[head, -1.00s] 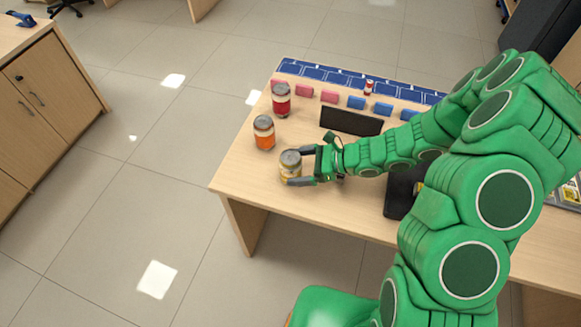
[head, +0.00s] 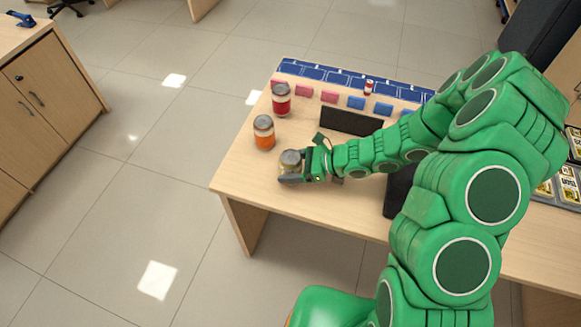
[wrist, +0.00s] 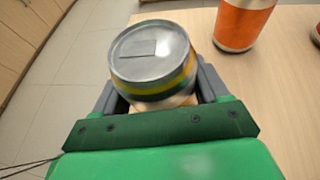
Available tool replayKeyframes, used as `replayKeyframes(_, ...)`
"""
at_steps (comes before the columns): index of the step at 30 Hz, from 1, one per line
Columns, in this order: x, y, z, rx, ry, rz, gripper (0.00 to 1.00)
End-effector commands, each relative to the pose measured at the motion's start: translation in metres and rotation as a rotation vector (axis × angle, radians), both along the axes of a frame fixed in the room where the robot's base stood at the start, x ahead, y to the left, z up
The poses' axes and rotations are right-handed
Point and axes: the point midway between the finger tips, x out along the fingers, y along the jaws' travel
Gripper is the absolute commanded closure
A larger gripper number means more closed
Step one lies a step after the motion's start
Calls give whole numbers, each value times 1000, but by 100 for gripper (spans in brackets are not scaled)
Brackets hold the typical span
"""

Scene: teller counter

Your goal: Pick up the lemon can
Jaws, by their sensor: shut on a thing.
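The lemon can (head: 291,158) has a silver lid and a yellow and green band. It is at the near left part of the counter top. My gripper (head: 290,179) is shut on it. In the wrist view the can (wrist: 152,62) sits between the two dark fingers (wrist: 158,88), its lid facing the camera. The can's lower part is hidden by the gripper, and I cannot tell whether it touches the counter.
An orange can (head: 264,132) stands just behind the lemon can, and a red can (head: 281,100) stands farther back. A dark monitor (head: 351,121) is to the right. Pink and blue blocks line the back by a blue strip (head: 330,75). The counter's left edge (head: 225,160) is close.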

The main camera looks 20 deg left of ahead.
Motion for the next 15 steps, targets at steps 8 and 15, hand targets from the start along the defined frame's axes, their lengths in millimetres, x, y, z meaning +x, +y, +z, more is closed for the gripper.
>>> replayKeyframes(8,0,0,0,0,0,0,72)
replayKeyframes(15,0,0,8,1,-2,0,72)
